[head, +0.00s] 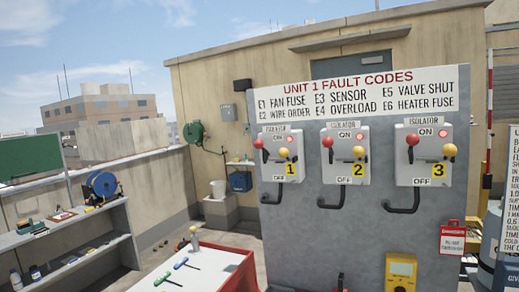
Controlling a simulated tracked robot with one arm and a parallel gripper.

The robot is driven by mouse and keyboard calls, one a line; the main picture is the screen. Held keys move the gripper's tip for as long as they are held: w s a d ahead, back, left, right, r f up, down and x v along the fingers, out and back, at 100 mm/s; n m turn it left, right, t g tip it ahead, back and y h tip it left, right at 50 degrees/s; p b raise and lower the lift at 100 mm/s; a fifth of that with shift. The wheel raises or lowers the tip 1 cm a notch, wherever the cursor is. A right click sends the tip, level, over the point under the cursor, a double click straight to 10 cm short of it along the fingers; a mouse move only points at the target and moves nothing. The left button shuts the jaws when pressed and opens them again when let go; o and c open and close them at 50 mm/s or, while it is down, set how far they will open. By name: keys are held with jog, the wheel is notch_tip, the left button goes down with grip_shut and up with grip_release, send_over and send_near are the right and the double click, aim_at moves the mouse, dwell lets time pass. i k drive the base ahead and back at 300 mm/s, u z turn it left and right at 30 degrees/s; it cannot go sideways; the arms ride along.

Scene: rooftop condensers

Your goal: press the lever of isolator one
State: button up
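Isolator one (283,169) is a light grey box with a yellow "1" label, the leftmost of three on a grey panel (300,225). "ON" is marked at its top and "OFF" at its bottom. A red ball knob (258,143) is at its upper left and a yellow ball knob (284,153) near its middle; I cannot tell which belongs to its lever. A red lamp (291,141) shows near its upper right. A black bent pipe hangs below. My gripper is not in view.
Isolator two (343,170) and isolator three (424,170) stand to the right with similar knobs. A fault code sign (357,93) is above. A red-edged table (205,266) with tools is lower left, a shelf unit (75,232) far left. A yellow meter (401,271) is below.

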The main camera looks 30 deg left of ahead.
aim_at(258, 144)
jog(key=k, duration=0.6)
jog(key=u, duration=0.45)
jog(key=i, duration=1.7)
jog(key=z, duration=0.4)
